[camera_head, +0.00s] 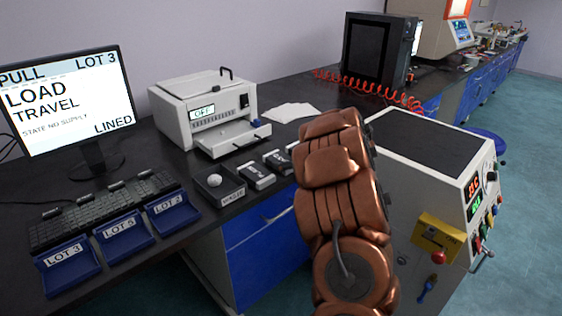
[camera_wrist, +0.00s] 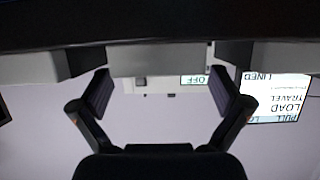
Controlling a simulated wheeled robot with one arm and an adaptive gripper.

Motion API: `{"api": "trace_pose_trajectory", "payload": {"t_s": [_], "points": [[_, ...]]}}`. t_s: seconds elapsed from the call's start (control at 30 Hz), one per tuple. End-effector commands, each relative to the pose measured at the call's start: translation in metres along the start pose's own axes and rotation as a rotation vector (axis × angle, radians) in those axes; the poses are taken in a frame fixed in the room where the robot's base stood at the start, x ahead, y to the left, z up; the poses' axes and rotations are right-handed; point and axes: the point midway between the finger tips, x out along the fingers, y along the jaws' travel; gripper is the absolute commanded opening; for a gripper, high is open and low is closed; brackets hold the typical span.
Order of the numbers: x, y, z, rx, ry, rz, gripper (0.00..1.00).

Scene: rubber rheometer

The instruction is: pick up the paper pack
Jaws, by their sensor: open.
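White paper sheets (camera_head: 290,112) lie fanned flat on the dark bench, right of the white instrument, in the head view. Two small black-and-white packs, one nearer (camera_head: 256,175) and one farther (camera_head: 279,161), lie in front of that instrument; their labels are too small to read, so I cannot tell which item is the paper pack. My copper arm stands right of them and hides part of the bench. My gripper (camera_wrist: 161,92) shows in the wrist view with its two dark fingers wide apart and nothing between them. The wrist picture appears upside down, and no pack is recognisable there.
The white instrument (camera_head: 208,110) reads OFF and has its tray out. A dark box with a grey ball (camera_head: 214,181) sits before it. A monitor (camera_head: 66,100), a keyboard and blue lot trays (camera_head: 123,235) are left. A white machine (camera_head: 430,150) stands right, beyond my arm.

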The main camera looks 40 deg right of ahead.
Motion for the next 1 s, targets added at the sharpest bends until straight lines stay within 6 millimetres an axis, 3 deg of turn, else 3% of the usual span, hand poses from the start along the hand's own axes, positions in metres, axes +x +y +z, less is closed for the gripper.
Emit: {"api": "trace_pose_trajectory", "payload": {"t_s": [0.3, 0.6, 1.0], "points": [[0.032, 0.001, 0.000, -0.001, -0.001, -0.001, 1.00], [0.035, 0.001, 0.001, 0.000, 0.000, 0.001, 1.00], [0.035, 0.001, 0.001, -0.001, 0.000, 0.000, 0.59]]}}
